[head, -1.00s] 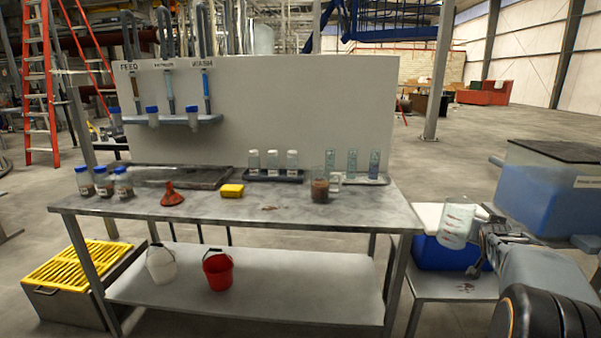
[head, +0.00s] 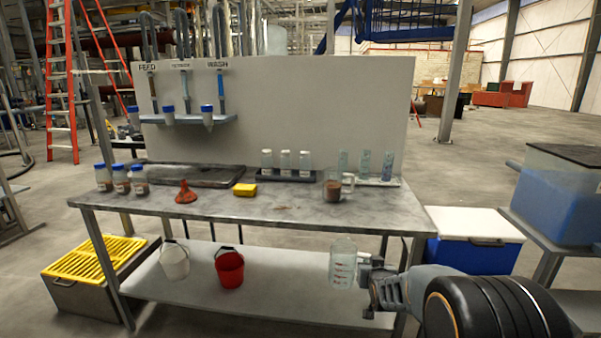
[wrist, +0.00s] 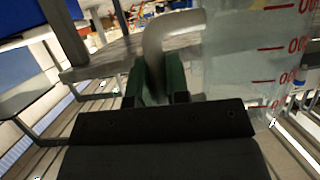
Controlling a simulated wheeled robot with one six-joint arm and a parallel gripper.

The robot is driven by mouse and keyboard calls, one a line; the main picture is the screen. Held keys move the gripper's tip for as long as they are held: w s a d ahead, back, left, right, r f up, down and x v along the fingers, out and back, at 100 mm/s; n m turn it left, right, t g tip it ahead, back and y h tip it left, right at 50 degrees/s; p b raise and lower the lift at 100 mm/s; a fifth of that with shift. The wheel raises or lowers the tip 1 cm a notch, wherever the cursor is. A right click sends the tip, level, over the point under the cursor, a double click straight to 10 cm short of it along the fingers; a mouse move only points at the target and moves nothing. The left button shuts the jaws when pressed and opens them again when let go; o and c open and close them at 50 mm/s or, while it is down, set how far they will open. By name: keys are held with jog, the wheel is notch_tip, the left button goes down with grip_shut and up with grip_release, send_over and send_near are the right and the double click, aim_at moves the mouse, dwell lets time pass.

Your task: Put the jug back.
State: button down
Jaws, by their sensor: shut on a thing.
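The clear jug (head: 342,265) with red graduation marks is held upright in front of the bench's right front part. My gripper (head: 364,271) is shut on the jug's handle, to the right of the jug body. In the wrist view my dark green fingers (wrist: 163,82) close around the pale handle (wrist: 170,35), and the jug's marked wall (wrist: 255,60) fills the right side. A second jug (head: 333,187) with brown contents stands on the bench top near its right end.
The bench top (head: 300,210) has free room along its front middle. A yellow sponge (head: 244,189), a red funnel (head: 186,193) and several blue-capped bottles (head: 121,180) stand on it. A white-lidded blue cooler (head: 470,252) is at right. Buckets (head: 229,270) stand on the lower shelf (head: 200,305).

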jog(key=a+p, duration=0.2)
jog(key=p, duration=0.1)
jog(key=s+a+f+p, duration=0.1)
jog(key=shift+s+a+n+y, duration=0.1)
jog(key=shift+a+n+y, duration=0.25)
jog(key=shift+n+y, duration=0.05)
jog(key=s+f+p, duration=0.2)
jog(key=s+p, duration=1.1)
jog(key=p, duration=0.2)
jog(key=shift+s+f, duration=0.2)
jog(key=shift+s, duration=0.2)
